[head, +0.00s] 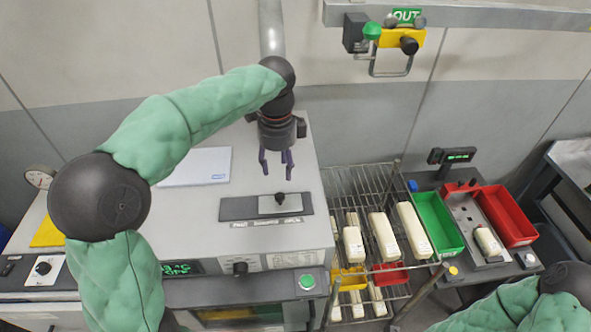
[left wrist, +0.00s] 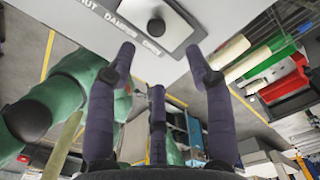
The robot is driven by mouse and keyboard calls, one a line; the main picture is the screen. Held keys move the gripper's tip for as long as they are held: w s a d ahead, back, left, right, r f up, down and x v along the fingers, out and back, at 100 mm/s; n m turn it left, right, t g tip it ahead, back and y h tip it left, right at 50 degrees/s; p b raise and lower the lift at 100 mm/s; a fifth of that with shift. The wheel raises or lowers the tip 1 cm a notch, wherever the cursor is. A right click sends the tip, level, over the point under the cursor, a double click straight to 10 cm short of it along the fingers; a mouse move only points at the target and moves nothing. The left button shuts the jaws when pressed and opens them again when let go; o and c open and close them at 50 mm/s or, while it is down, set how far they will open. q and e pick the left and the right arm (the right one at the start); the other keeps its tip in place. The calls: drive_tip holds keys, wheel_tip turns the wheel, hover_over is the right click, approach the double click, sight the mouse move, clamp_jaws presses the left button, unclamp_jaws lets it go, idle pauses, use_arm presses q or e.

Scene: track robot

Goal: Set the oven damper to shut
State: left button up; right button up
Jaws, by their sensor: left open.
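The oven damper is a dark plate (head: 235,209) on the oven's pale top, with a lighter sliding piece and a black knob (head: 280,198). The knob sits right of the plate's middle, toward the end marked OPEN; the left end's lettering reads as SHUT. My left gripper (head: 277,168) is open and empty, its fingers pointing down above and behind the knob, apart from it. In the left wrist view the knob (left wrist: 155,27) shows beyond the spread fingers (left wrist: 160,62). My right arm is at the lower right; its gripper is not in view.
A paper sheet (head: 197,166) lies on the oven top (head: 180,205). A wire rack (head: 345,185) with pale loaves stands right of the oven, then green (head: 434,222) and red (head: 508,213) trays. A rail with a yellow bracket (head: 387,38) is on the wall above.

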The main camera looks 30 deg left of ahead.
sight(280, 195)
use_arm(q)
drive_tip(key=shift+s+f, duration=0.8)
drive_tip(key=shift+f, duration=0.05)
drive_tip(key=f, duration=0.7)
drive_tip(key=shift+w, duration=0.4)
drive_tip(key=shift+s+f, duration=0.1)
drive_tip(key=shift+f, duration=0.2)
drive_tip(key=shift+w+f+p, duration=0.2)
drive_tip(key=shift+f+p, duration=0.1)
drive_tip(key=shift+f, duration=0.15)
use_arm(e)
drive_tip(key=shift+s+r, duration=0.1)
drive_tip(key=shift+r, duration=0.35)
use_arm(q)
drive_tip(key=shift+s, duration=0.1)
